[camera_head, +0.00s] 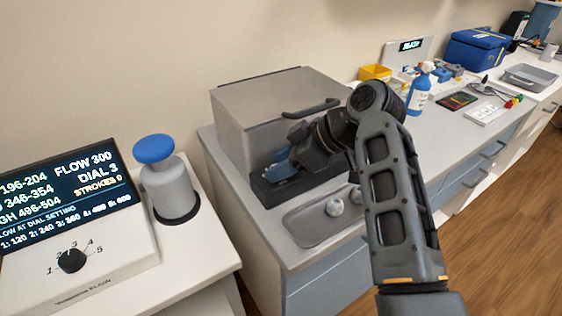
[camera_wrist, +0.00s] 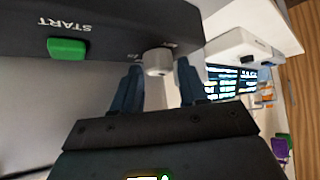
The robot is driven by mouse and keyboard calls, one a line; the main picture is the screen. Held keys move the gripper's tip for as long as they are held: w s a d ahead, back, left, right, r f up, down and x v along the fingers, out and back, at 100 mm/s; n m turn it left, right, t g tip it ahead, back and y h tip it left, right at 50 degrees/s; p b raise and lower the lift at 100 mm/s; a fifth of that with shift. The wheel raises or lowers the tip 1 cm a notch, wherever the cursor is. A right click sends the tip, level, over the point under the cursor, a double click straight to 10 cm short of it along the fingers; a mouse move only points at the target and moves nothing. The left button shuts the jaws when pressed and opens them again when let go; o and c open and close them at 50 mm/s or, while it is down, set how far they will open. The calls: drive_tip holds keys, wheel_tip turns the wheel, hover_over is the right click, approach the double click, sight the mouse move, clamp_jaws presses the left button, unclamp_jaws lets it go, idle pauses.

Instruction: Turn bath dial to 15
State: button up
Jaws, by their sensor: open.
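The bath is a grey box (camera_head: 275,105) with a dark handle on its lid and a dark control panel along its front base. In the wrist view the panel (camera_wrist: 105,22) shows upside down, with a green START button (camera_wrist: 67,48) and a pale round dial (camera_wrist: 158,62). Small marks beside the dial are too blurred to read, and its setting cannot be told. My gripper (camera_wrist: 158,75) is open, its two blue fingers on either side of the dial with gaps visible. In the head view my gripper (camera_head: 278,168) is at the panel and my arm hides part of it.
A metal tray (camera_head: 300,228) with two pale round things lies in front of the bath. At left are a pump-topped canister (camera_head: 170,190) and a flow unit (camera_head: 95,262) with its own black knob. A blue spray bottle (camera_head: 418,95) stands beyond my arm.

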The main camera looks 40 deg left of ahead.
drive_tip(key=shift+f, duration=0.1)
drive_tip(key=shift+c, duration=0.4)
drive_tip(key=c, duration=0.7)
